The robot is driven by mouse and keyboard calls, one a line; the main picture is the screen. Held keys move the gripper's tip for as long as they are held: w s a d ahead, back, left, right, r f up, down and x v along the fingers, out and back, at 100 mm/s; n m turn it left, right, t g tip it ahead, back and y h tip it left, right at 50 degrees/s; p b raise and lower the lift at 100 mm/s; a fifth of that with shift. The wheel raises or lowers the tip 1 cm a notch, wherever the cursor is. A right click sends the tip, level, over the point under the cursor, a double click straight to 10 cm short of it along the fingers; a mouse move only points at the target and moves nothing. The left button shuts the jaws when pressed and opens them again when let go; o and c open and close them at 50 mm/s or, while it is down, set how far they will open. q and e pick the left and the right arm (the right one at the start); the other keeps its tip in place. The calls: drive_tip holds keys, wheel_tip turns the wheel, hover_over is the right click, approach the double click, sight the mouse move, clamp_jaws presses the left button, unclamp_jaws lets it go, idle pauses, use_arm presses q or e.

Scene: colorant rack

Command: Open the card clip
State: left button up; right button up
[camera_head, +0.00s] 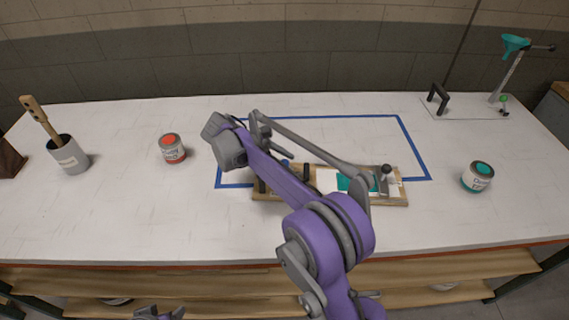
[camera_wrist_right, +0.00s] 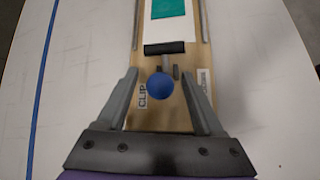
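A wooden board (camera_head: 386,201) lies on the table, partly hidden behind my right arm. In the right wrist view the board (camera_wrist_right: 185,120) carries the card clip, with a black bar (camera_wrist_right: 164,48) across a white card (camera_wrist_right: 172,28) with a teal patch (camera_wrist_right: 168,9). A blue ball knob (camera_wrist_right: 160,86) sits just below the bar, near a "CLIP" label (camera_wrist_right: 142,96). My right gripper (camera_wrist_right: 161,76) is open, a finger on each side of the knob with gaps visible. Only a piece of my left gripper (camera_head: 158,314) shows at the bottom edge of the head view.
A blue outline (camera_head: 410,145) surrounds the area behind the board. A red paint can (camera_head: 173,153) stands left, a teal can (camera_head: 478,182) right. A grey pot (camera_head: 72,160) with a wooden tool stands far left. A stand with a teal funnel (camera_head: 514,45) is at back right.

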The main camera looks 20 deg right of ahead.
drive_tip(key=shift+a, duration=0.1)
drive_tip(key=v, duration=1)
drive_tip(key=shift+a+r+p, duration=0.25)
drive_tip(key=shift+p, duration=0.05)
drive_tip(key=s+d+m+t+y, duration=0.2)
drive_tip(key=s+d+m+y, duration=0.3)
drive_tip(key=s, duration=0.6)
drive_tip(key=s+f+m+t+y+p, duration=0.1)
drive_tip(key=s+f+m+t+y, duration=0.1)
drive_tip(key=s, duration=0.7)
drive_tip(key=s+d+f+m+t+y, duration=0.1)
drive_tip(key=s+f+m+t+y, duration=0.1)
drive_tip(key=s+f, duration=0.4)
drive_tip(key=s+m+t, duration=0.1)
drive_tip(key=s+m, duration=0.1)
drive_tip(key=s, duration=0.2)
drive_tip(key=shift+f+p, duration=0.15)
drive_tip(key=shift+p, duration=0.2)
drive_tip(key=shift+d, duration=0.15)
